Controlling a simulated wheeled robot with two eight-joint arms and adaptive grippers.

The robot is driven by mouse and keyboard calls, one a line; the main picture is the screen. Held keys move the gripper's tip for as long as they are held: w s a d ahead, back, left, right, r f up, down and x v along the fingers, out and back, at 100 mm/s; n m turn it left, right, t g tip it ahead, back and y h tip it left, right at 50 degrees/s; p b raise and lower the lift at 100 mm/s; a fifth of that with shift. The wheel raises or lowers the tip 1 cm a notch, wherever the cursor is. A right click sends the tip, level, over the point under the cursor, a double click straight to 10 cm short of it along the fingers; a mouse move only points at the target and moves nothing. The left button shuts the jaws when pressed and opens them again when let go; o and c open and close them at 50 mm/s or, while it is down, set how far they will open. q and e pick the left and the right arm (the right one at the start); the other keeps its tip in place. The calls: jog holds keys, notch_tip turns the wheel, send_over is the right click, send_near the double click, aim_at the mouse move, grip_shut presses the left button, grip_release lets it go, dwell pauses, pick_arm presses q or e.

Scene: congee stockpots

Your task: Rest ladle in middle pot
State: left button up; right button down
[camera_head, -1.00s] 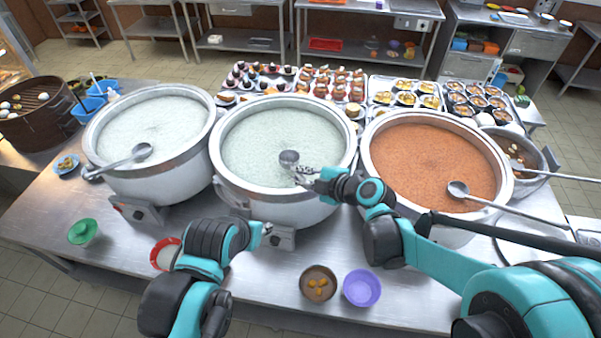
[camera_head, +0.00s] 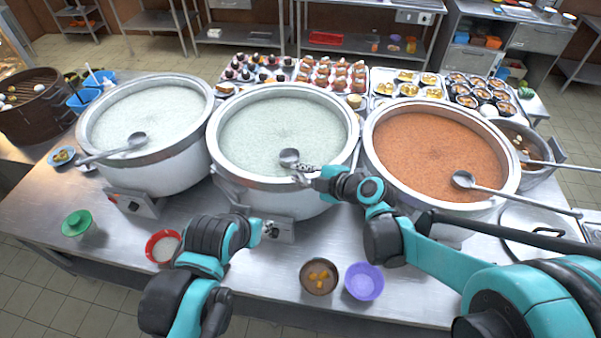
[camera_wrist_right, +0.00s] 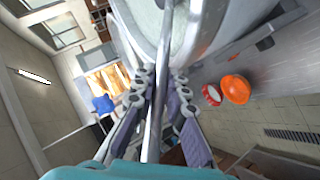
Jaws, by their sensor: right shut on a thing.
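The middle pot (camera_head: 222,165) is a large metal stockpot of pale congee. My right gripper (camera_head: 303,180) is over its front right rim, shut on the ladle's metal handle. The ladle's round bowl (camera_head: 289,157) is over the front part of the pale congee; I cannot tell whether it touches the surface. In the right wrist view the handle (camera_wrist_right: 154,125) runs lengthwise between the fingers (camera_wrist_right: 160,85). My left gripper (camera_head: 266,229) is in front of the middle pot, small and partly hidden by its own wrist; its opening is unclear.
The left pot (camera_head: 88,150) and the right pot (camera_head: 508,190) of orange congee each have a ladle resting across the rim. A brown bowl (camera_head: 319,290), a purple bowl (camera_head: 364,282) and a red bowl (camera_head: 163,235) stand along the front. Food trays (camera_head: 372,88) lie behind.

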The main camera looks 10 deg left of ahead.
jog(key=shift+f, duration=0.25)
dwell(0.4)
jog(key=c, duration=1.5)
grip_release()
jog(key=shift+o, duration=0.2)
jog(key=shift+s+d, duration=0.1)
jog(key=v, duration=1.1)
jog(key=shift+s+d+r, duration=0.2)
jog(key=shift+d, duration=0.1)
jog(key=shift+b, duration=0.3)
